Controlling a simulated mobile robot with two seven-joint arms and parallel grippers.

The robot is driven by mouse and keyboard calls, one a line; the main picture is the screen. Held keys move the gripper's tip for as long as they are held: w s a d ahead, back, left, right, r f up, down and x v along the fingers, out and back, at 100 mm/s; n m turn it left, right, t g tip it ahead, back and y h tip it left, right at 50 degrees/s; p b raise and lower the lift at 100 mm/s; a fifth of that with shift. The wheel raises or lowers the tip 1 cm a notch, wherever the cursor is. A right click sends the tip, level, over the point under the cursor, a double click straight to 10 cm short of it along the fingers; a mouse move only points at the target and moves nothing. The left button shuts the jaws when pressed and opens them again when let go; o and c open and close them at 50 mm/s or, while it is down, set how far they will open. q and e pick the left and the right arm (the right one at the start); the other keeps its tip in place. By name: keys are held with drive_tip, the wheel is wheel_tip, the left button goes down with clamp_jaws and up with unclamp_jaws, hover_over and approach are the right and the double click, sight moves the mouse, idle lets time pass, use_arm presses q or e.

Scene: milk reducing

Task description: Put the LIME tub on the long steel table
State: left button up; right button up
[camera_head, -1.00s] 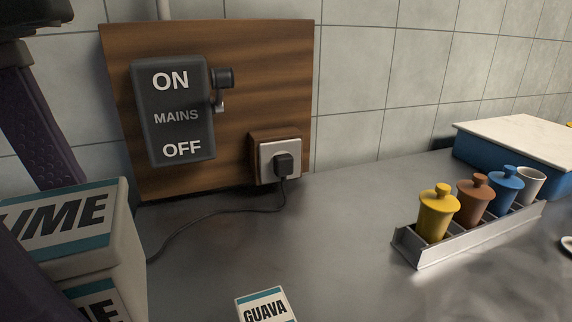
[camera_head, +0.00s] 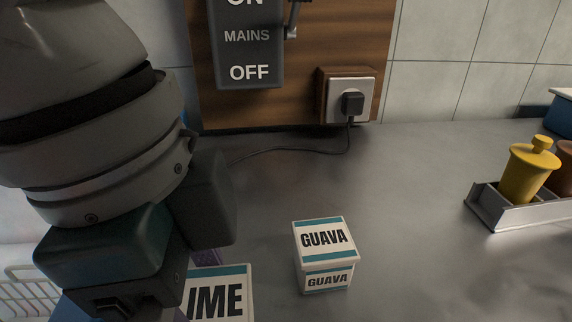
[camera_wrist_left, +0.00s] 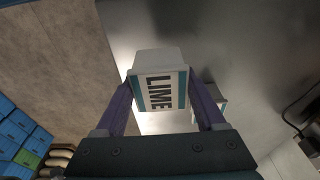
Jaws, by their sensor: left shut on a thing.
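The LIME tub (camera_head: 220,295), white with a teal band, is at the bottom of the head view, partly cut off and partly behind my left arm. In the left wrist view the LIME tub (camera_wrist_left: 160,92) sits between the two purple fingers. My left gripper (camera_wrist_left: 163,88) is shut on it. The long steel table (camera_head: 410,200) spreads out behind and to the right. The tub is near the table's edge; I cannot tell whether it touches the top. My right gripper is not in view.
A GUAVA tub (camera_head: 324,250) stands on the table just right of the LIME tub. A metal rack with a yellow jar (camera_head: 528,170) is at the right. A mains switch (camera_head: 248,50) and plugged socket (camera_head: 350,100) are at the back wall, with a cable on the table. Blue crates (camera_wrist_left: 20,135) lie lower left in the wrist view.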

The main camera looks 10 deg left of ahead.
sight(195, 302)
use_arm(q)
wheel_tip(195, 302, down, 4)
drive_tip(key=shift+f+b, duration=0.15)
drive_tip(key=shift+b, duration=0.45)
drive_tip(key=o, duration=1.5)
drive_tip(key=shift+c, duration=0.2)
drive_tip(key=r+p, duration=0.1)
drive_tip(key=r, duration=0.2)
drive_tip(key=a+r+p, duration=0.1)
drive_tip(key=r, duration=0.3)
drive_tip(key=r+p, duration=0.1)
drive_tip(key=r, duration=0.2)
drive_tip(key=shift+s+a+r+p, duration=0.2)
drive_tip(key=shift+a+r+p, duration=0.1)
drive_tip(key=shift+r, duration=0.1)
drive_tip(key=shift+a+r, duration=0.1)
drive_tip(key=shift+r, duration=0.55)
